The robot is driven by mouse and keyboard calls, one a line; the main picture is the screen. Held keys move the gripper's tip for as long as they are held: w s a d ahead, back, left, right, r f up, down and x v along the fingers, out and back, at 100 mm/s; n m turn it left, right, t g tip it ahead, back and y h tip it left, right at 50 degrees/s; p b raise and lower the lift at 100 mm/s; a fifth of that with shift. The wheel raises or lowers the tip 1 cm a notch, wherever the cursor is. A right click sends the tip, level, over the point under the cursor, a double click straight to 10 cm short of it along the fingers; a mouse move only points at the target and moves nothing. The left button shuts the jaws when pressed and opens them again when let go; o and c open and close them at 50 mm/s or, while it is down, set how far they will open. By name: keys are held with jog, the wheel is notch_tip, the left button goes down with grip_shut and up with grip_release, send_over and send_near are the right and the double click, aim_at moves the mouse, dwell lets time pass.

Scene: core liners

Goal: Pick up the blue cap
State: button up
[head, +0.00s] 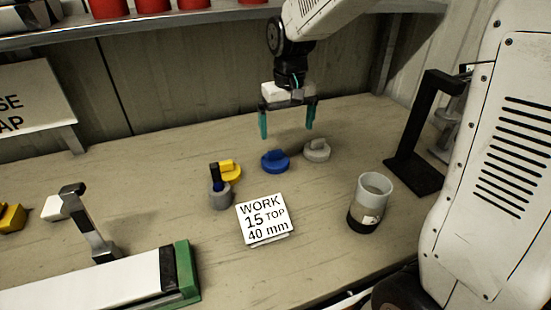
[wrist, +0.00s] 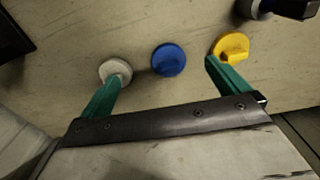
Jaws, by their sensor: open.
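The blue cap (head: 275,161) lies on the bench in the head view, a round disc with a raised grip on top. It also shows in the wrist view (wrist: 168,60), beyond the fingertips and between them. My gripper (head: 287,136) is open and empty, with its green fingers pointing down above the bench near the blue cap. In the wrist view my gripper (wrist: 164,68) has one finger overlapping the view of the grey cap and the other that of the yellow cap. I cannot tell exactly how high the fingertips are.
A grey cap (head: 316,150) lies right of the blue cap, a yellow cap (head: 230,170) left, beside a small grey cylinder (head: 221,197). A sign (head: 264,219), a clear cup (head: 370,203) and a black stand (head: 415,174) are nearby. A shelf (head: 135,25) runs above.

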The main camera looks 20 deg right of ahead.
send_over(274, 154)
jog(key=w, duration=0.1)
jog(key=f, duration=0.6)
jog(key=shift+w+d+f, duration=0.15)
jog(key=shift+w+d, duration=0.05)
jog(key=shift+d, duration=0.15)
jog(key=shift+w+f, duration=0.1)
jog(key=shift+f, duration=0.25)
notch_tip(274, 154, down, 7)
jog(key=shift+f, duration=0.15)
jog(key=c, duration=1)
